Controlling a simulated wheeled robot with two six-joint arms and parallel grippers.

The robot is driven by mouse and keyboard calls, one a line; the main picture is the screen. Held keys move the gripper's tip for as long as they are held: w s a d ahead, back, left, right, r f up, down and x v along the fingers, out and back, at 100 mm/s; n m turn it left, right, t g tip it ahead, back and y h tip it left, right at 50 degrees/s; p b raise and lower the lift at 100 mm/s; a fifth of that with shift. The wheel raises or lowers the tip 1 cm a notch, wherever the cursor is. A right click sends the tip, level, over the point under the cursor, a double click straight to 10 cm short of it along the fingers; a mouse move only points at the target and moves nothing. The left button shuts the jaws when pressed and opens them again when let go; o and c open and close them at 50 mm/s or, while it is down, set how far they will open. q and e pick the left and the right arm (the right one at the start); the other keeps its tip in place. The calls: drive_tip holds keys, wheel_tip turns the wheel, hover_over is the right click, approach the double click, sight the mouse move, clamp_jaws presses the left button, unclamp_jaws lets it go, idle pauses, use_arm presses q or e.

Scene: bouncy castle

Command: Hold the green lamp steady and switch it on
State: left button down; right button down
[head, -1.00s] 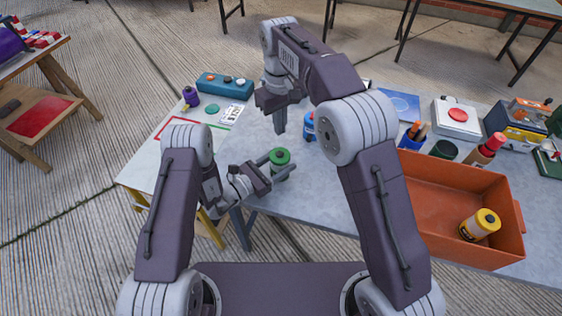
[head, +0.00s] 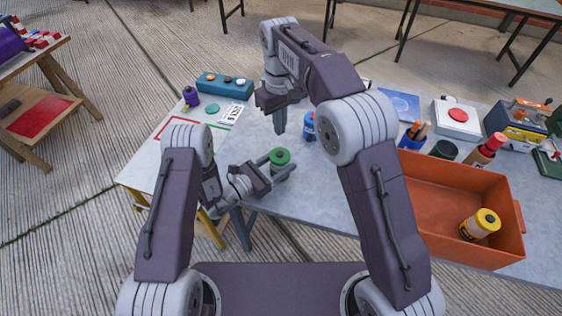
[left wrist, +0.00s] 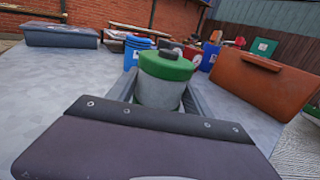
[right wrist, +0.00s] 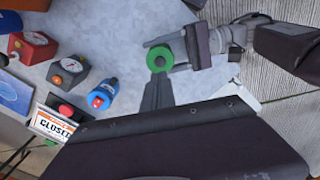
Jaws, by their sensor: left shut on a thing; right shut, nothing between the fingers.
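The green lamp (head: 280,157) stands upright near the table's front edge. It has a green top with a dark button at its centre, clear in the right wrist view (right wrist: 160,60), and a grey body in the left wrist view (left wrist: 160,92). My left gripper (head: 279,168) is shut on the lamp, one finger on each side of its body. My right gripper (head: 280,128) is shut and empty, pointing down over the table behind the lamp. In the right wrist view its fingertips (right wrist: 157,80) appear just beside the lamp's green rim; the height gap cannot be told.
A blue canister (head: 309,127) with a red label stands close to the right gripper. An orange bin (head: 435,200) holding a yellow canister (head: 480,224) is to the right. A teal box (head: 224,84) lies at the back left. The table between them is mostly clear.

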idle(0.3)
drive_tip(key=w+d+f+n+t+h, duration=0.1)
drive_tip(key=w+d+f+n+t, duration=0.1)
drive_tip(key=w+d, duration=0.15)
wheel_tip(320, 180, up, 3)
drive_tip(key=n+t+h, duration=0.1)
drive_tip(key=n+t, duration=0.6)
drive_tip(key=n, duration=0.9)
hover_over(279, 156)
drive_tip(key=shift+f, duration=4.5)
drive_tip(key=shift+f, duration=0.1)
